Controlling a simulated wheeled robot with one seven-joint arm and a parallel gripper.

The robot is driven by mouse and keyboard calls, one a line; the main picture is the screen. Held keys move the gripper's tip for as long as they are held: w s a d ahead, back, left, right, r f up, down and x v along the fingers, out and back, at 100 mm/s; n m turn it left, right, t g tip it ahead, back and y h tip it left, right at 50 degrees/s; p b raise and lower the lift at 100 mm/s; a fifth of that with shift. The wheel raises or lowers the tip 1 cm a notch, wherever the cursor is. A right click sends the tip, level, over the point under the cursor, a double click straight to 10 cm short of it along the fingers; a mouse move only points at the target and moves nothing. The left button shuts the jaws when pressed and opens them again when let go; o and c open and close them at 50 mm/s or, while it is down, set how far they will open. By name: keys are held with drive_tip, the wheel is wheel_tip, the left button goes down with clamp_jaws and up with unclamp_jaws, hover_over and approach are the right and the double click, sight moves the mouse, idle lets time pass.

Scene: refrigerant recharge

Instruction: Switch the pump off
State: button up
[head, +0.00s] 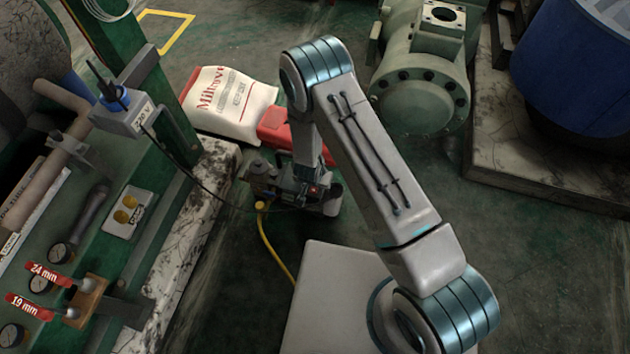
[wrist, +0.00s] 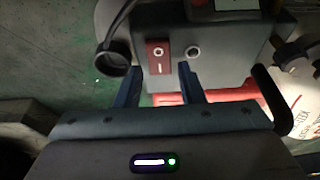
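In the wrist view, the pump (wrist: 225,60) shows a grey end face with a dark red rocker switch (wrist: 158,56). The switch carries a round mark above and a bar mark below; which side is pressed in, I cannot tell. A round port sits right of the switch. My gripper (wrist: 158,88) is open and empty, its two blue-grey fingers on either side below the switch. Contact with the switch is not visible. In the head view, the pump (head: 330,203) stands on the floor beyond my arm, partly hidden; my fingertips cannot be made out there.
A red object (head: 275,127) and a white printed sack (head: 228,105) lie beyond the pump. A yellow hose (head: 272,245) runs along the floor. A green frame with a boxed plug (head: 122,112) and red-tagged valves (head: 48,275) stands left. A green compressor (head: 420,90) stands right.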

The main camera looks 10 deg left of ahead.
drive_tip(key=shift+o, duration=0.3)
drive_tip(key=shift+r, duration=0.1)
drive_tip(key=p+v, duration=0.5)
drive_tip(key=v, duration=0.8)
drive_tip(key=shift+r, duration=0.3)
drive_tip(key=shift+s, duration=0.1)
drive_tip(key=w+d+r+y+p, duration=0.1)
drive_tip(key=d+r+p, duration=0.25)
drive_tip(key=r, duration=0.85)
drive_tip(key=w+d+r+y+p, duration=0.15)
drive_tip(key=r+p, duration=0.35)
drive_tip(key=r, duration=0.8)
drive_tip(key=w+d+r+p, duration=0.1)
drive_tip(key=d+r+p, duration=0.3)
drive_tip(key=r, duration=0.8)
drive_tip(key=s+d+r+p, duration=0.4)
drive_tip(key=d+r, duration=0.1)
drive_tip(key=r, duration=0.4)
drive_tip(key=s+d+r+h+p, duration=0.1)
drive_tip(key=s+d+r+p, duration=0.4)
drive_tip(key=r, duration=0.5)
drive_tip(key=s+d+r+h+p, duration=0.1)
drive_tip(key=s+d+r+p, duration=0.4)
drive_tip(key=d+r, duration=0.2)
wheel_tip(320, 180, up, 3)
drive_tip(key=shift+f+n+g, duration=0.1)
drive_tip(key=shift+n+g, duration=0.2)
drive_tip(key=shift+n, duration=0.1)
